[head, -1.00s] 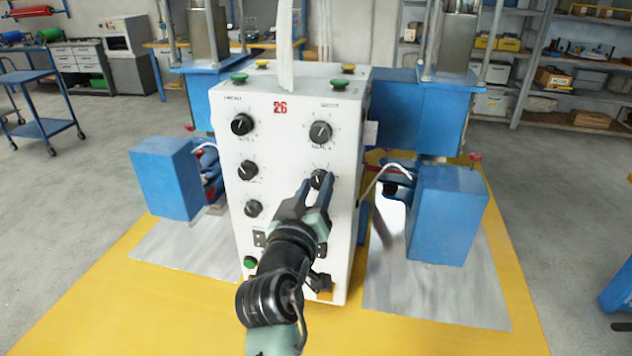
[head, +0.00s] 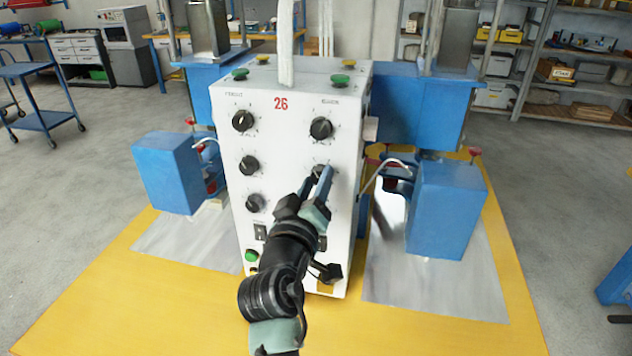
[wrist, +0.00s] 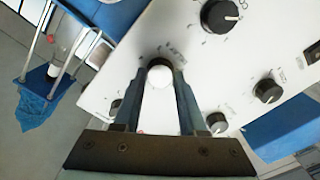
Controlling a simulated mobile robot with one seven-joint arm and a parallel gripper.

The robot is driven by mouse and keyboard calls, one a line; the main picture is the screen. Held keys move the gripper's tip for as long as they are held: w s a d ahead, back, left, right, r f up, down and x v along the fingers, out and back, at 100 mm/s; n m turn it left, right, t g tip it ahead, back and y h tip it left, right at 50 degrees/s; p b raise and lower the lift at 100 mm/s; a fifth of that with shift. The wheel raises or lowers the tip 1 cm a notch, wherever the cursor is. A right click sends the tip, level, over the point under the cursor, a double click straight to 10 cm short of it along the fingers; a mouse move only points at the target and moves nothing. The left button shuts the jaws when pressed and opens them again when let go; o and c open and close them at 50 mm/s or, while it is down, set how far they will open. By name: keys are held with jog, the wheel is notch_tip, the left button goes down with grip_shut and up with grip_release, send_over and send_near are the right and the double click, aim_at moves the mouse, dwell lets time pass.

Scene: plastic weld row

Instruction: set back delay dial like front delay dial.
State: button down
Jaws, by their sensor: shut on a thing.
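The white control box (head: 283,150) carries two columns of black dials. My gripper (head: 321,172) is shut on the second dial down in the right column (head: 316,170), mostly hidden behind the fingers. In the wrist view my gripper (wrist: 159,76) has its fingers on either side of this dial (wrist: 157,64); its pointer is not clear. The left column shows a top dial (head: 242,120), a second dial (head: 248,165) and a third dial (head: 255,203). The right column's top dial (head: 321,128) is clear of my arm. The small dial labels are too blurred to read.
Blue machine units stand at the left (head: 168,172) and right (head: 448,210) of the box. Green and yellow buttons (head: 342,79) sit on its top. Below, my arm covers part of the panel. The yellow table (head: 100,300) is clear in front.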

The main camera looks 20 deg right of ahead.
jog(key=shift+c, duration=2.4)
grip_release()
jog(key=b+v, duration=0.2)
jog(key=v, duration=1.1)
jog(key=a+r+m+t+y+p, duration=0.1)
jog(key=a+r+t+y+p, duration=0.15)
jog(key=r, duration=0.85)
jog(key=a+r+m+t+y+p, duration=0.1)
jog(key=a+r+t, duration=0.25)
jog(key=r, duration=0.75)
jog(key=s+a+r+t+y, duration=0.2)
jog(key=s+r, duration=0.3)
jog(key=r, duration=0.3)
jog(key=s+a+r+n+t+y+p, duration=0.1)
jog(key=s+a+r+t+y, duration=0.2)
jog(key=r, duration=0.6)
jog(key=s+t+y, duration=0.1)
jog(key=s, duration=0.1)
jog(key=shift+s+a, duration=0.2)
jog(key=shift+s, duration=0.15)
